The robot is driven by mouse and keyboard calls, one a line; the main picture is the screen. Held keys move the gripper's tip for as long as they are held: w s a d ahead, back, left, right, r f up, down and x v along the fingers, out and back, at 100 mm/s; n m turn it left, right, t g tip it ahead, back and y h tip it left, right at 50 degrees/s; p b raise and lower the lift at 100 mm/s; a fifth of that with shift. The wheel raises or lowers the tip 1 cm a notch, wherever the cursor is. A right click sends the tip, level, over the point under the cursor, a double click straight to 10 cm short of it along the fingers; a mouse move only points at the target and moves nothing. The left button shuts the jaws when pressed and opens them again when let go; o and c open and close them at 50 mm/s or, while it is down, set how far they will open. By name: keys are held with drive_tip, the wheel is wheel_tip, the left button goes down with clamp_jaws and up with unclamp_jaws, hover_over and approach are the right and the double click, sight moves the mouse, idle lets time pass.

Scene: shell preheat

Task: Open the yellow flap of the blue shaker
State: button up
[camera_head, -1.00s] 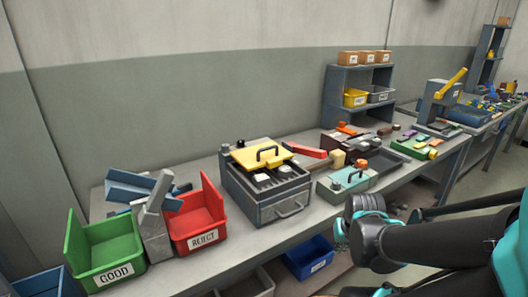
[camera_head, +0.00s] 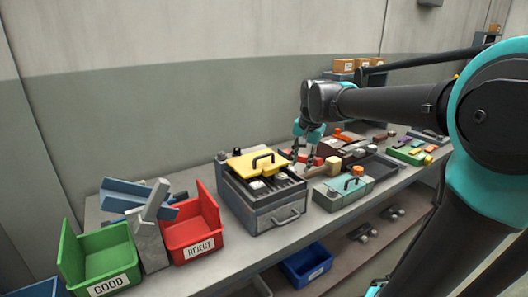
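The blue-grey box-shaped machine (camera_head: 265,219) stands on the bench in the middle of the picture. A flat yellow plate with a black handle, the yellow flap (camera_head: 241,163), lies across the back of its top, nearly level. Dark slots and pale pieces show in front of the plate. My gripper (camera_head: 303,164) hangs fingers down to the right of the machine, apart from the yellow plate. Its two fingers look spread, with nothing seen between them. It partly hides a red bar behind it, and I cannot tell whether it touches anything.
A green GOOD bin (camera_head: 97,261) and a red REJECT bin (camera_head: 193,231) stand left of the machine. A teal box (camera_head: 341,194) with an orange knob stands close on the right. A blue bin (camera_head: 306,264) sits below the bench. My arm covers much of the right side.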

sight(264, 156)
drive_tip(key=w+a+r+m+g, duration=0.1)
drive_tip(key=w+a+r+m, duration=0.1)
drive_tip(key=a+r, duration=0.5)
drive_tip(key=w+a+r+m, duration=0.2)
drive_tip(key=a+r+m, duration=0.15)
drive_tip(key=r, duration=0.65)
drive_tip(key=shift+n, duration=0.45)
drive_tip(key=f, duration=0.5)
drive_tip(key=w+a+f, duration=0.1)
drive_tip(key=f, duration=0.5)
drive_tip(key=w+a+f, duration=0.1)
drive_tip(key=f, duration=0.4)
drive_tip(key=shift+w+f, duration=0.1)
drive_tip(key=shift+f, duration=0.15)
clamp_jaws()
